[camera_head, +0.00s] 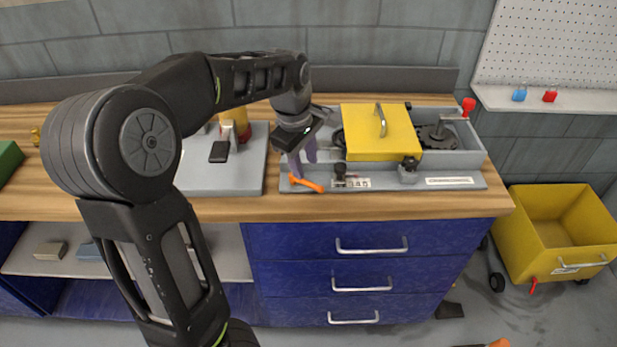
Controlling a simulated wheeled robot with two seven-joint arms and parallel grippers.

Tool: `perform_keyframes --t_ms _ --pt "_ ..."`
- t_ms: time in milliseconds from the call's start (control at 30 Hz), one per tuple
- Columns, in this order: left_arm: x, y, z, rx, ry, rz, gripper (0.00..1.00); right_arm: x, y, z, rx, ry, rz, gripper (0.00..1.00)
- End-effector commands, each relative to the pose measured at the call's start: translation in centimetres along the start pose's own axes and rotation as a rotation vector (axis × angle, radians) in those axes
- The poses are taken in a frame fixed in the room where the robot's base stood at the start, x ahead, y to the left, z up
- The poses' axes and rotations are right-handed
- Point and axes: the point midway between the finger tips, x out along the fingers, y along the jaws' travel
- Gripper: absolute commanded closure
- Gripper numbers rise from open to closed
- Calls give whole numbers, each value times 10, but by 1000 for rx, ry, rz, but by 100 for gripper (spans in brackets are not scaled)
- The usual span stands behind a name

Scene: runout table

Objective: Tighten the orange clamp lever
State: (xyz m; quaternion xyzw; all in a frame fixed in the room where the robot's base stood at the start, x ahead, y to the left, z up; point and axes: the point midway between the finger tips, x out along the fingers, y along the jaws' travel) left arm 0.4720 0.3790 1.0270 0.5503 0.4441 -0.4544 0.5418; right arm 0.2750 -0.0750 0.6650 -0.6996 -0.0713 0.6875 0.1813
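The orange clamp lever (306,184) lies at the front left corner of the grey fixture (410,183) on the workbench. My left gripper (303,160) points down right at the lever, with its purple fingers just above and behind it. The two fingers look spread apart with a gap between them. I cannot tell whether a finger touches the lever.
The fixture carries a yellow cover (375,145) with a metal handle, dark knobs and a red-topped lever (468,106). A second grey plate (250,178) stands to the left. A yellow bin (560,220) is on the floor at right. Blue drawers (370,262) are below.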

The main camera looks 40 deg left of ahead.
Motion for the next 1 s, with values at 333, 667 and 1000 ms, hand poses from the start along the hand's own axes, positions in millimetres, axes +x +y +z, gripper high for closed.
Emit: perform_keyframes --t_ms 333,667,1000 --pt "53 -1 0 -1 0 -5 64 0 0 0 0 0 0 64" --pt "67 -1 0 -1 -1 0 64 0 0 0 0 0 0 64" --pt "66 0 0 0 -1 0 83 0 0 0 0 0 0 64"
